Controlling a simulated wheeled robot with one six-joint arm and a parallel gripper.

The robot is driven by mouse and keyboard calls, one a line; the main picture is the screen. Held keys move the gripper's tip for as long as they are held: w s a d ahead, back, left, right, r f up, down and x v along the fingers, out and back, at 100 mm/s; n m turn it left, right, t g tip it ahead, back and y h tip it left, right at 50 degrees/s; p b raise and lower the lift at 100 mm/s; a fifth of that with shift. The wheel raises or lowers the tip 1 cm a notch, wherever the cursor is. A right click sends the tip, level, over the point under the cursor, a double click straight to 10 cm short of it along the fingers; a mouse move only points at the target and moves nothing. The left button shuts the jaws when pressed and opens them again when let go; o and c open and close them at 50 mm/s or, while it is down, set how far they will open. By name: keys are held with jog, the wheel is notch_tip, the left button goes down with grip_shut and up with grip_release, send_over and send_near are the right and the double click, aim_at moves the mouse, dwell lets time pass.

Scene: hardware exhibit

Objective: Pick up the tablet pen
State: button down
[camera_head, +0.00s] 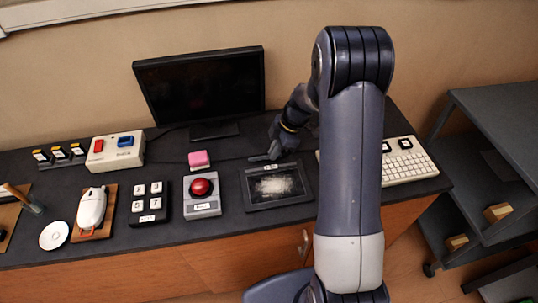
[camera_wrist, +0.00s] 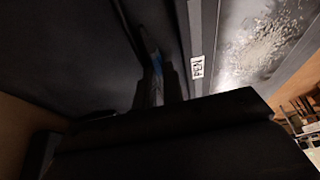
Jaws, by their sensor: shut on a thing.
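My gripper (camera_head: 264,157) is at the back edge of the dark drawing tablet (camera_head: 250,192), reaching down from the right. In the wrist view, my gripper (camera_wrist: 157,88) is shut on the tablet pen (camera_wrist: 154,62), a thin, dark rod with a bluish part between the fingers. The pen lies along the tablet's edge in that view; I cannot tell whether it is clear of the surface. A "PEN" label (camera_wrist: 197,67) is on the tablet's frame beside it. In the head view the pen cannot be made out from the gripper.
A black monitor (camera_head: 200,85) stands behind. Left of the tablet are a red button box (camera_head: 201,187), a pink block (camera_head: 199,159) and a number keypad (camera_head: 150,203). A white keyboard (camera_head: 408,166) is on the right, partly behind my arm. The dark counter's front strip is clear.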

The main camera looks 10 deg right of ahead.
jog(key=shift+r, duration=0.1)
notch_tip(320, 180, up, 10)
jog(key=b, duration=0.1)
jog(key=m+t+h, duration=0.1)
jog(key=m+t, duration=0.2)
jog(key=m, duration=0.5)
send_over(280, 156)
notch_tip(280, 156, down, 5)
jog(key=shift+a+r, duration=0.15)
jog(key=shift+r, duration=0.05)
jog(key=shift+f+m, duration=0.35)
jog(key=shift+m, duration=0.25)
jog(key=m, duration=0.1)
jog(key=f+m+h, duration=0.1)
jog(key=m, duration=0.1)
jog(key=m+t, duration=0.1)
jog(key=shift+s+d+f+m+h, duration=0.1)
jog(key=shift+d+f+m+h, duration=0.2)
jog(key=shift+f+h, duration=0.1)
jog(key=shift+s+a+f+m+h, duration=0.15)
jog(key=shift+m+h, duration=0.1)
jog(key=shift+m, duration=0.4)
jog(key=shift+w+d+f+m+h, duration=0.1)
jog(key=shift+m+h, duration=0.2)
jog(key=shift+m, duration=0.4)
jog(key=shift+s+a+f+m+h, duration=0.15)
jog(key=shift+m+h, duration=0.1)
jog(key=shift+m, duration=0.4)
jog(key=shift+t, duration=0.3)
